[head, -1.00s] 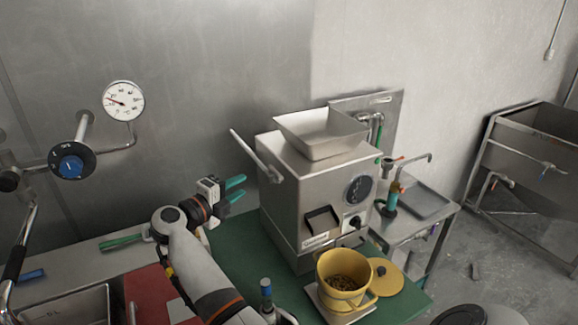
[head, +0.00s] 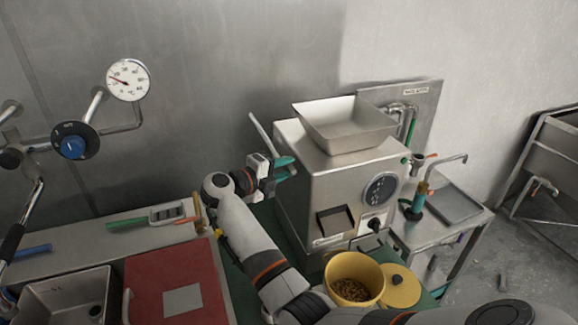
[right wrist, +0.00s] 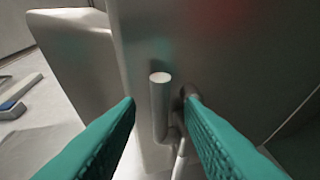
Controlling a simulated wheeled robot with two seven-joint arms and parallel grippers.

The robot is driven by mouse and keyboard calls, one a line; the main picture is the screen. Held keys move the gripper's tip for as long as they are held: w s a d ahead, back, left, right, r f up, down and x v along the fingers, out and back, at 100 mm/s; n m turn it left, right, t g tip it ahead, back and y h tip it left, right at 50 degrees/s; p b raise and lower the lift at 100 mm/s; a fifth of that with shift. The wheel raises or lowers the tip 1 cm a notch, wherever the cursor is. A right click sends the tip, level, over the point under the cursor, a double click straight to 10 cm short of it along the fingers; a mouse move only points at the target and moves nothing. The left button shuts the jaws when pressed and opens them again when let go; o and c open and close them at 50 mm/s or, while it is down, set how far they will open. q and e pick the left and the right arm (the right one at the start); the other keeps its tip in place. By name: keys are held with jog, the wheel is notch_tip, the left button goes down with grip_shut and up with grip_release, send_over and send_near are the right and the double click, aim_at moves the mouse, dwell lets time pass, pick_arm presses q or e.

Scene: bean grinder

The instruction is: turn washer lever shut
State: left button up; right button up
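The steel grinder (head: 325,195) stands on a green-topped counter, with a long metal lever (head: 258,130) slanting up at its left side. My right gripper (head: 288,168), with teal fingers, is at that side, below the lever's raised end. In the right wrist view its fingers (right wrist: 160,115) are open, with a short upright round-ended metal rod (right wrist: 160,105) ahead between them; I cannot tell contact. No lever is marked as a washer's. A small orange-tipped lever (head: 431,156) shows at the side stand, apart from my gripper. My left gripper is not in view.
A yellow container of beans (head: 353,280) stands before the grinder, with a yellow lid (head: 400,287) beside it. A wide hopper (head: 345,125) tops the grinder. A pressure gauge (head: 128,79) and blue knob (head: 73,147) are on the left wall.

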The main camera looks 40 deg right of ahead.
jog(key=shift+d, duration=0.2)
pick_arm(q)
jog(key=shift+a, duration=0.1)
pick_arm(e)
grip_shut()
jog(key=shift+f, duration=0.1)
